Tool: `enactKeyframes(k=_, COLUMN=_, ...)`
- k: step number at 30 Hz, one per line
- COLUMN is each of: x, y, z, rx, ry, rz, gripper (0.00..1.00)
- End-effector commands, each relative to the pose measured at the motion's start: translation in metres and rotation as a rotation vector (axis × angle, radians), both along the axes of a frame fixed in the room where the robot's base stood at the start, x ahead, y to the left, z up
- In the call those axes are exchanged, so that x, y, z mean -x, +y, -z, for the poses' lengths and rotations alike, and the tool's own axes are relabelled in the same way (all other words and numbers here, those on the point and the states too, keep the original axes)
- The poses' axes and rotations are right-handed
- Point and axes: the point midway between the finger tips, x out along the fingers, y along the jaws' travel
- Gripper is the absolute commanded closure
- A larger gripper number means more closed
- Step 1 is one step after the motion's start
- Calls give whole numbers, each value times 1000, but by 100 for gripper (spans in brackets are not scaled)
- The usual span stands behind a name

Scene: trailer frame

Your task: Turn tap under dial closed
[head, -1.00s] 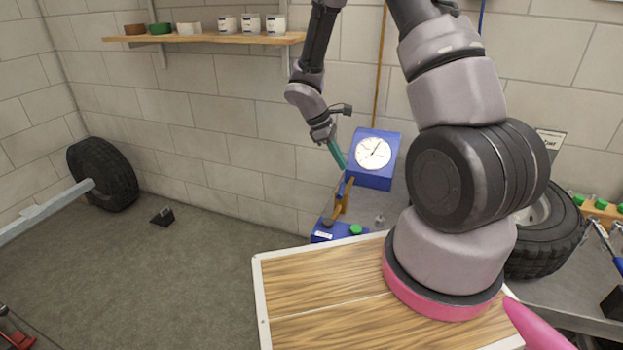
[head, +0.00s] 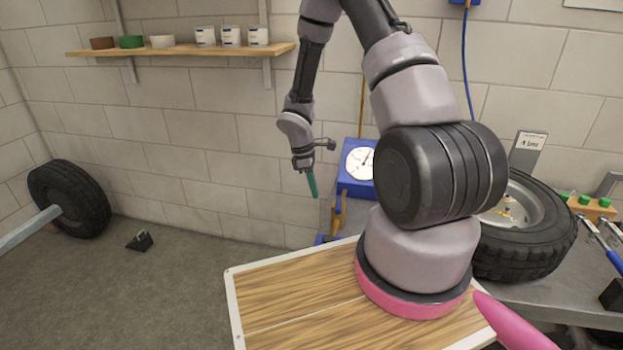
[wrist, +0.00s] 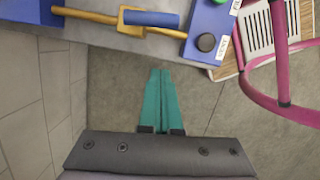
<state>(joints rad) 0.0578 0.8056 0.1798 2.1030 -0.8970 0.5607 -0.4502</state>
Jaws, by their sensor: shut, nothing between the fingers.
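The dial (head: 360,160) is a white round face on a blue box, left of my arm in the head view. Below it, the tap's brass pipe (head: 337,215) runs down toward a blue base, partly hidden. In the wrist view the tap has a yellow body (wrist: 128,27) with a blue lever (wrist: 152,18), which lies roughly along the brass pipe (wrist: 88,15). My gripper (head: 315,195) has teal fingers and is shut and empty, left of the dial box. In the wrist view the gripper (wrist: 160,72) points toward the tap, with a visible gap between them.
A blue box with a black knob (wrist: 207,42) stands at the pipe's right end. A pink tubular frame (wrist: 285,95) is at right in the wrist view. A wooden-topped surface (head: 295,300) lies below my arm.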

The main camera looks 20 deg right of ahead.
Motion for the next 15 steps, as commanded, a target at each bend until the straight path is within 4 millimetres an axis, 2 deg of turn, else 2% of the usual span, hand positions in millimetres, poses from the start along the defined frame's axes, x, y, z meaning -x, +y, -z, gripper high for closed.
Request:
enactKeyframes(k=3, x=4, y=-5, z=26, rx=1, ry=4, rz=-1, gripper=100)
enactKeyframes(k=5, x=6, y=-9, z=35, rx=1, ry=3, rz=-1, gripper=100)
enactKeyframes(k=9, x=15, y=-29, z=36, rx=1, ry=0, rz=0, gripper=100)
enactKeyframes(k=15, x=20, y=-40, z=38, rx=0, ry=-1, rz=0, gripper=100)
